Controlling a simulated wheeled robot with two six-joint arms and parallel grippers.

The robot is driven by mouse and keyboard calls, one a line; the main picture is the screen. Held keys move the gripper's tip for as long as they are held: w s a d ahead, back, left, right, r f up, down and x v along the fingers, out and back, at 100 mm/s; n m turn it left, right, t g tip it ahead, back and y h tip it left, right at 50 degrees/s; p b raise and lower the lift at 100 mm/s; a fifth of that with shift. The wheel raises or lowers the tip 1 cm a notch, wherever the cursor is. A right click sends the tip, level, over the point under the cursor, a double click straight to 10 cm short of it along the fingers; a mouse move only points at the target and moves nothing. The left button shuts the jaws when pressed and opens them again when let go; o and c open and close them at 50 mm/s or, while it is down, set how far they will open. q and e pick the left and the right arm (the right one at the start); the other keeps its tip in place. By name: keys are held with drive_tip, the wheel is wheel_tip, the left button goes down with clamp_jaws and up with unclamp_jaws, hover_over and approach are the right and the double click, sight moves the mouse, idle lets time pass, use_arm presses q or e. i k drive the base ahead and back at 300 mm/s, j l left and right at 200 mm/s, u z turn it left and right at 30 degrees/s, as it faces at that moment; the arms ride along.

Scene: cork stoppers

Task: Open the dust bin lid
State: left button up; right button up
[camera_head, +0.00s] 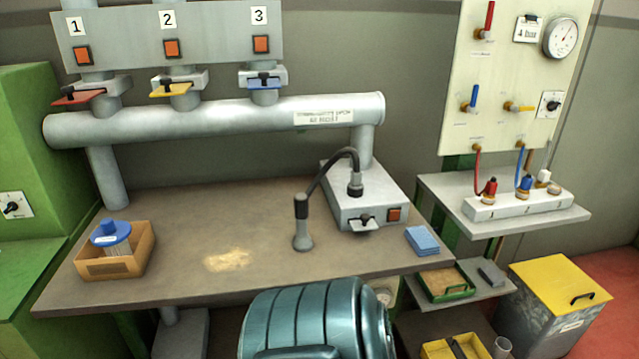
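The dust bin (535,322) is a grey, scuffed box on the floor at the lower right. Its flat yellow lid (556,280) lies shut on top. A black handle (582,296) sits on the lid near its right front edge. A pale label is on the bin's front, too small to read. The bin's lowest part is cut off by the picture's bottom edge. Neither of my grippers shows in the head view.
A low shelf (482,304) with a green-rimmed tray (445,284) stands left of the bin. A wall shelf (430,187) with a white hose block (512,203) is above. The workbench (170,275) fills the middle. Red floor (612,262) shows right of the bin.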

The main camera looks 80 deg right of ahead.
sight(563, 289)
drive_tip(key=z, duration=4.25)
drive_tip(key=i+l+u, duration=0.55)
drive_tip(key=l+u, duration=0.15)
drive_tip(key=u, duration=0.15)
drive_tip(key=i+l, duration=0.15)
drive_tip(key=l, duration=0.2)
drive_tip(key=i+l+u, duration=0.1)
drive_tip(key=l, duration=0.25)
drive_tip(key=i+l, duration=0.2)
drive_tip(key=l, duration=0.2)
drive_tip(key=i+l+u, duration=0.1)
drive_tip(key=l, duration=0.25)
drive_tip(key=i+l, duration=0.2)
drive_tip(key=l, duration=0.15)
drive_tip(key=i+l+u, duration=0.15)
drive_tip(key=l, duration=0.25)
drive_tip(key=i+l, duration=0.1)
drive_tip(key=l, duration=0.3)
